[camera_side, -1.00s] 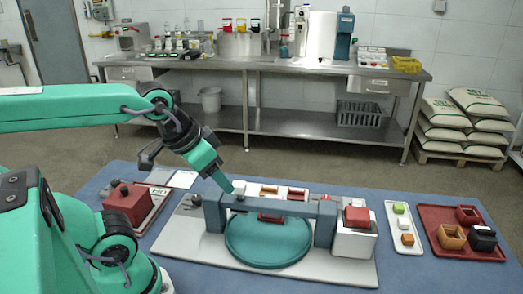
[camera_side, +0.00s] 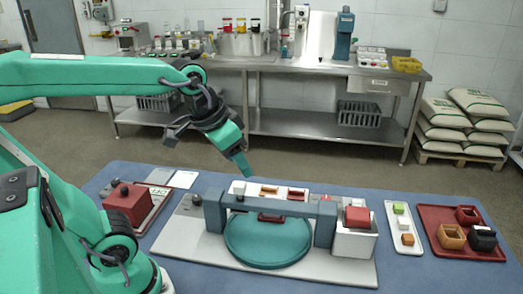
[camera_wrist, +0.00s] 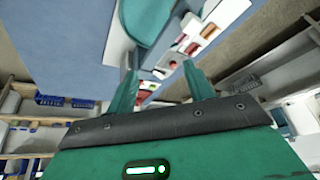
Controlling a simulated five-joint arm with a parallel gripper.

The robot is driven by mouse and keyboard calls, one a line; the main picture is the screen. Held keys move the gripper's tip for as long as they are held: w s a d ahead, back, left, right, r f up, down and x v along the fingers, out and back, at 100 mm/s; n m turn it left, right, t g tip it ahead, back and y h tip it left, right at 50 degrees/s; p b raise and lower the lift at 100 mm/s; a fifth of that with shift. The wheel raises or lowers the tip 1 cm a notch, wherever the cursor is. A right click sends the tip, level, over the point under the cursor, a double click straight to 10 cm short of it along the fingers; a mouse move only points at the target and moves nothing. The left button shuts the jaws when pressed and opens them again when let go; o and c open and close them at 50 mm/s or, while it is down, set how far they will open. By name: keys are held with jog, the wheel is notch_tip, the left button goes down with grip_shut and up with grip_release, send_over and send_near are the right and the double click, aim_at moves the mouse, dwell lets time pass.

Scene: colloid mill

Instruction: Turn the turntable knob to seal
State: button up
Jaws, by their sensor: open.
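The turntable (camera_side: 268,241) is a flat teal disc on a pale base plate, under a blue-grey bridge (camera_side: 275,206). It also shows at the top of the wrist view (camera_wrist: 150,18). A small grey knob (camera_side: 196,199) sits on the plate left of the bridge; I cannot tell whether it is the turntable knob. A small pale block (camera_side: 239,187) shows near the bridge's left end. My gripper (camera_side: 245,168) is above and behind the bridge, touching nothing visible. In the wrist view its two green fingers (camera_wrist: 161,88) are spread, with nothing held between them.
A red box (camera_side: 125,203) stands at left. A metal box with a red block (camera_side: 357,217) stands right of the bridge. A white tray (camera_side: 404,243) and a dark red tray (camera_side: 470,253) with small blocks lie farther right. A steel bench (camera_side: 300,72) stands behind.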

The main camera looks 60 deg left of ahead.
jog(key=w+m+g, duration=0.1)
jog(key=w, duration=0.9)
jog(key=m+g, duration=0.3)
jog(key=g, duration=0.1)
send_over(326, 198)
notch_tip(326, 198, down, 16)
jog(key=shift+s+f, duration=0.1)
jog(key=shift+f, duration=0.3)
jog(key=shift+f, duration=0.1)
jog(key=shift+f, duration=3.8)
